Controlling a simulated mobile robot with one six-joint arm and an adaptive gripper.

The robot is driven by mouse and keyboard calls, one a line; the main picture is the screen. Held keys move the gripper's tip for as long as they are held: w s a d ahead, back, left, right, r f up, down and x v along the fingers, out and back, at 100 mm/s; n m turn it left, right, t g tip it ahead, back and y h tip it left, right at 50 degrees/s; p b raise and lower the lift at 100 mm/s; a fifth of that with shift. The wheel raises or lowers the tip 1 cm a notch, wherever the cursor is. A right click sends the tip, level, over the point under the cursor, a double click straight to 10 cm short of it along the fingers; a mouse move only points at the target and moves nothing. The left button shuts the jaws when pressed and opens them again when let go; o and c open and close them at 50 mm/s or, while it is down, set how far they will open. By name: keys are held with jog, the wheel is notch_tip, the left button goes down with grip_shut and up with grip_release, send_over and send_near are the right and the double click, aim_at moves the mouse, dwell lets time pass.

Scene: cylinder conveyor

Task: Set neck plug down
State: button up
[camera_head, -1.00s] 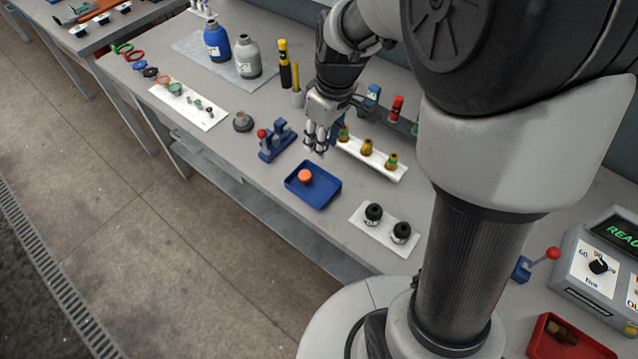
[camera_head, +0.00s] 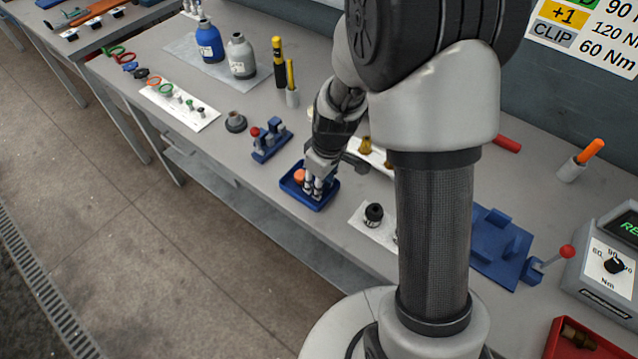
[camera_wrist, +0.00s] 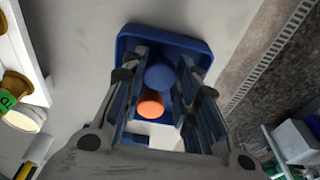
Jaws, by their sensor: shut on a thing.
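My gripper (camera_head: 315,190) points down into the small blue tray (camera_head: 296,198) near the front edge of the bench. In the wrist view its fingers (camera_wrist: 161,84) are shut on a round blue plug (camera_wrist: 160,76), which I take to be the neck plug. The plug is over the tray's floor; whether it touches the floor cannot be told. An orange round piece (camera_head: 299,177) is in the same tray, beside the fingers; it also shows in the wrist view (camera_wrist: 150,104). In the head view the fingers hide the blue plug.
A blue fixture with a red knob (camera_head: 268,140) stands left of the tray. A white strip with a black-topped part (camera_head: 373,213) lies to the right. A blue bottle (camera_head: 209,43) and a grey bottle (camera_head: 241,57) stand farther back.

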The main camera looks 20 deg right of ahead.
jog(key=shift+r, duration=0.1)
jog(key=shift+f, duration=0.25)
jog(key=o, duration=0.7)
jog(key=shift+r, duration=0.1)
notch_tip(320, 180, up, 12)
jog(key=s+d+p, duration=0.1)
jog(key=s+p, duration=0.1)
jog(key=p, duration=0.2)
jog(key=s+r+m+t, duration=0.1)
jog(key=s+r+m, duration=0.1)
jog(key=s+r, duration=0.3)
jog(key=s+r+m+t, duration=0.1)
jog(key=s+r+m, duration=0.1)
jog(key=s+r, duration=0.3)
jog(key=s+a+r+m+t+h, duration=0.1)
jog(key=s+r+m, duration=0.2)
jog(key=s, duration=0.6)
notch_tip(320, 180, up, 2)
jog(key=shift+s+r, duration=0.1)
jog(key=shift+s, duration=0.05)
